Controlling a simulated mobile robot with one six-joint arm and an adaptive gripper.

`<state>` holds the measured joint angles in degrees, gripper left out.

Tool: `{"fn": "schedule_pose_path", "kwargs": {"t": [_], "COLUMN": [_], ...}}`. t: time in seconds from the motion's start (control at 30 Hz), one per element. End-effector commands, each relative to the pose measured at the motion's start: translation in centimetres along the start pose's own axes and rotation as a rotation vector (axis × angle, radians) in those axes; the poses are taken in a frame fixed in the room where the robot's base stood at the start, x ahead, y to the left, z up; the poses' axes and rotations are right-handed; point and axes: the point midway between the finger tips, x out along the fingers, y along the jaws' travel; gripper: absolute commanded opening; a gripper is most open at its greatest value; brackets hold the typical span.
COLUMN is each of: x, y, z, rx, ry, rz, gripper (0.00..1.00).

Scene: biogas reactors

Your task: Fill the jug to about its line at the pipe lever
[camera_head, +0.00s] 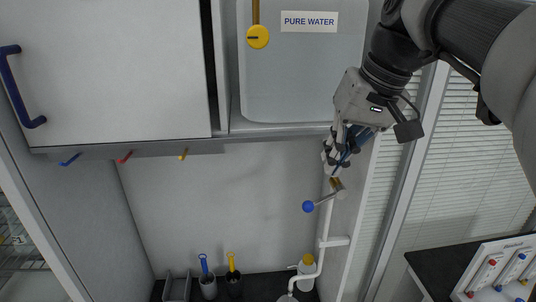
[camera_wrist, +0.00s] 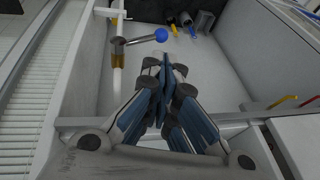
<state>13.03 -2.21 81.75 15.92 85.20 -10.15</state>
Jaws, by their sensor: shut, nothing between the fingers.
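The pipe lever (camera_head: 321,201) has a blue ball end and points left from a brass valve on the white pipe (camera_head: 325,228). It also shows in the wrist view (camera_wrist: 140,40), with its blue ball beyond my fingertips. My gripper (camera_head: 332,168) is shut and empty, just above the valve and apart from the lever. In the wrist view its blue-padded fingers (camera_wrist: 164,68) are together. A pale rounded thing (camera_head: 284,298) lies under the pipe's lower end, cut off by the picture's bottom edge. I cannot tell whether it is the jug, and no fill line or water level is visible.
A cabinet (camera_head: 120,70) and a "PURE WATER" tank (camera_head: 300,80) hang above. A control panel (camera_head: 497,270) is at right.

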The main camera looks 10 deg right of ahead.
Motion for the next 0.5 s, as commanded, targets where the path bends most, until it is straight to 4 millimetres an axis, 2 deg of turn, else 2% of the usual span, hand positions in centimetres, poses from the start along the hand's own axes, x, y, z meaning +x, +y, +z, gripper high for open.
{"fn": "schedule_pose_path", "kwargs": {"t": [0.03, 0.2, 0.4, 0.5], "x": [1.4, 5.1, 8.2, 9.1], "y": [0.0, 0.0, 0.0, 0.1], "z": [0.2, 0.1, 0.1, 0.0], "rx": [-0.001, -0.001, -0.002, -0.001], "ry": [-0.004, -0.004, -0.002, -0.001], "rz": [-0.001, 0.000, 0.001, 0.001], "gripper": [0.00, 0.00, 0.00, 0.00]}}
